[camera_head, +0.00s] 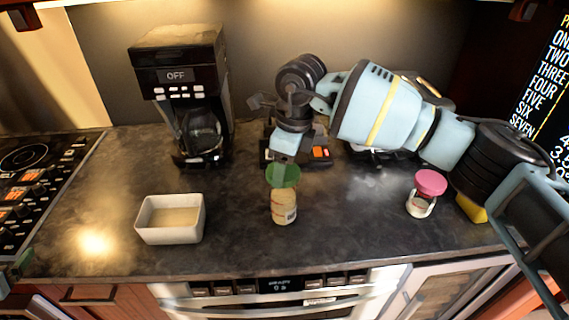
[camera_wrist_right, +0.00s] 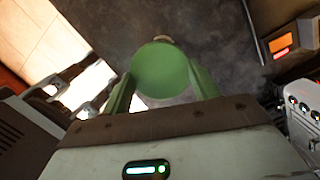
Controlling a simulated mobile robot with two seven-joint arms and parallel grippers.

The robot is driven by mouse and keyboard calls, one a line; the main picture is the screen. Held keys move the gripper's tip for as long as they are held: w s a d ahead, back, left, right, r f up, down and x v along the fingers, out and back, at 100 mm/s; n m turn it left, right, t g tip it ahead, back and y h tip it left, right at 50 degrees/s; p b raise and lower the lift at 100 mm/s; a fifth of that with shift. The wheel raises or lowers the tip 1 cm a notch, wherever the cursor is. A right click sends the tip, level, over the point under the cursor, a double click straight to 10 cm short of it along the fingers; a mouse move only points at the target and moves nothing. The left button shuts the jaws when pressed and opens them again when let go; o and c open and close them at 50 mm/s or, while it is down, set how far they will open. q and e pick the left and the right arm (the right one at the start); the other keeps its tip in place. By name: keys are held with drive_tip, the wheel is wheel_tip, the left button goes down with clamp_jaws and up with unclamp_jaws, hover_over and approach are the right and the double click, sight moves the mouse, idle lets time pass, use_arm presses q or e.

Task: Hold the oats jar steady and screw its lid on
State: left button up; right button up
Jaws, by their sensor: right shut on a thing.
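The oats jar (camera_head: 284,208), small and beige with a label, stands upright on the dark counter in the head view. The round green lid (camera_head: 284,177) shows right at the jar's top. My right gripper (camera_head: 283,169) reaches down from above and is shut on the lid. In the right wrist view the lid (camera_wrist_right: 160,68) sits between two green fingers and hides most of the jar. I cannot tell whether the lid touches the jar's rim. Part of my left gripper (camera_head: 16,270) shows at the lower left edge, well away from the jar; its opening is unclear.
A white rectangular dish (camera_head: 171,236) stands left of the jar. A small pink-lidded jar (camera_head: 429,186) stands to the right, near a yellow object (camera_head: 470,208). A coffee maker (camera_head: 180,90) is at the back left. A stove (camera_head: 40,180) lies far left. Counter beside the jar is clear.

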use_arm(q)
drive_tip(key=w+d+r+h, duration=0.1)
drive_tip(key=w+d, duration=0.2)
drive_tip(key=w+d+r+n+t+h, duration=0.1)
drive_tip(key=w+d, duration=0.2)
drive_tip(key=w+d+r+t+h, duration=0.1)
drive_tip(key=w+d+r, duration=0.1)
drive_tip(key=w+d, duration=0.1)
drive_tip(key=shift+d+n, duration=0.3)
drive_tip(key=shift+d, duration=0.3)
drive_tip(key=w+d+r+t+h, duration=0.1)
drive_tip(key=w+d+r+h, duration=0.25)
drive_tip(key=d+r, duration=0.45)
drive_tip(key=w+d+r+h, duration=0.35)
drive_tip(key=d+r, duration=0.25)
drive_tip(key=d, duration=0.4)
drive_tip(key=w+d+r+t+h, duration=0.1)
drive_tip(key=w+d+r+h, duration=0.25)
drive_tip(key=d+r, duration=0.5)
drive_tip(key=n+g+h, duration=0.3)
drive_tip(key=n+g, duration=1)
drive_tip(key=n, duration=0.4)
approach(272, 207)
drive_tip(key=shift+w+d+y, duration=0.25)
drive_tip(key=shift+w+d, duration=0.35)
drive_tip(key=shift+w, duration=0.25)
drive_tip(key=shift+s+d+f+n, duration=0.3)
drive_tip(key=shift+s+n, duration=0.1)
drive_tip(key=shift+s, duration=0.05)
drive_tip(key=shift+d, duration=0.1)
